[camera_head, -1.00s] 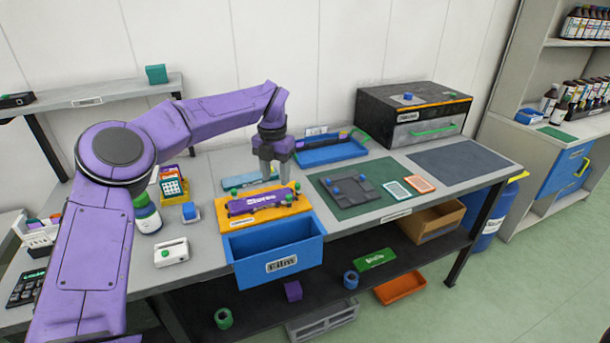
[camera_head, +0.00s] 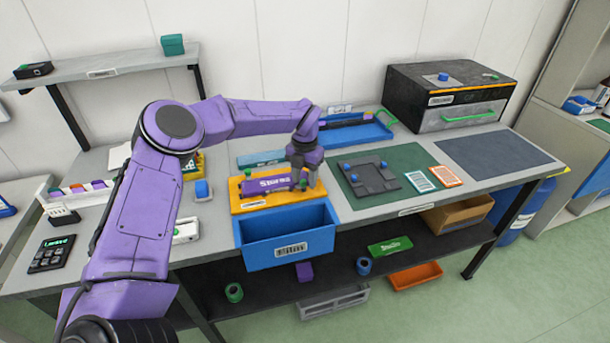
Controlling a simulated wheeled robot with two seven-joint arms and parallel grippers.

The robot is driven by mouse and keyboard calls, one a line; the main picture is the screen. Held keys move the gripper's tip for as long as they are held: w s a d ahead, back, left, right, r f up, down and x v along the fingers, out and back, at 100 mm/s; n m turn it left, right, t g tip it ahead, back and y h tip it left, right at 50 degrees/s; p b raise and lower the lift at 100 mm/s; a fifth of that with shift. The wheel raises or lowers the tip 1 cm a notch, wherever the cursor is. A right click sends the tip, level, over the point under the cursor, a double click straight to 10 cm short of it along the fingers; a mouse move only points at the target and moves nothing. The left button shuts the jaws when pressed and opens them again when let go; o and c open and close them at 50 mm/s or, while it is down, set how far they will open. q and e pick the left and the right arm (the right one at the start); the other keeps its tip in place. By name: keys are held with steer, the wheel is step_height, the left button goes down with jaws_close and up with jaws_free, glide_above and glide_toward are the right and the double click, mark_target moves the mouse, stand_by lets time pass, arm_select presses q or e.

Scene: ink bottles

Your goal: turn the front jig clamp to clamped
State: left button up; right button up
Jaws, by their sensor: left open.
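A yellow jig board (camera_head: 250,204) lies on the bench behind a blue open bin. A purple block (camera_head: 264,184) with white lettering sits on it. A small green knob (camera_head: 249,189) shows at the block's left end. My left gripper (camera_head: 305,182) points down at the right end of the board, with its fingers open beside the block's right end. It hides much of that corner, so I cannot tell how the front clamp there is turned or whether the fingers touch it. My right gripper is not in view.
The blue bin (camera_head: 288,248) hangs at the bench's front edge, just before the board. A dark plate with blue knobs (camera_head: 373,179) lies on a green mat to the right. A blue tray (camera_head: 352,136) stands behind. The dark mat at far right is bare.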

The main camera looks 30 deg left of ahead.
arm_select(q)
steer(key=shift+s+r, duration=0.35)
steer(key=shift+s, duration=0.05)
steer(key=shift+c, duration=0.3)
steer(key=shift+s, duration=0.1)
jaws_close()
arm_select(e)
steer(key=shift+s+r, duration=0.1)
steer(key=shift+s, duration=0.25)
arm_select(q)
steer(key=m+p, duration=0.1)
steer(key=m, duration=0.3)
steer(key=shift+r+m, duration=0.1)
steer(key=shift+m, duration=0.3)
steer(key=m+p, duration=0.1)
steer(key=m, duration=0.3)
steer(key=m+p, duration=0.1)
steer(key=m, duration=0.4)
steer(key=shift+f+m+p, duration=0.15)
steer(key=shift+m+p, duration=0.15)
steer(key=shift+m, duration=0.75)
steer(key=shift+f+m+p, duration=0.15)
steer(key=shift+m+p, duration=0.15)
steer(key=shift+m, duration=0.75)
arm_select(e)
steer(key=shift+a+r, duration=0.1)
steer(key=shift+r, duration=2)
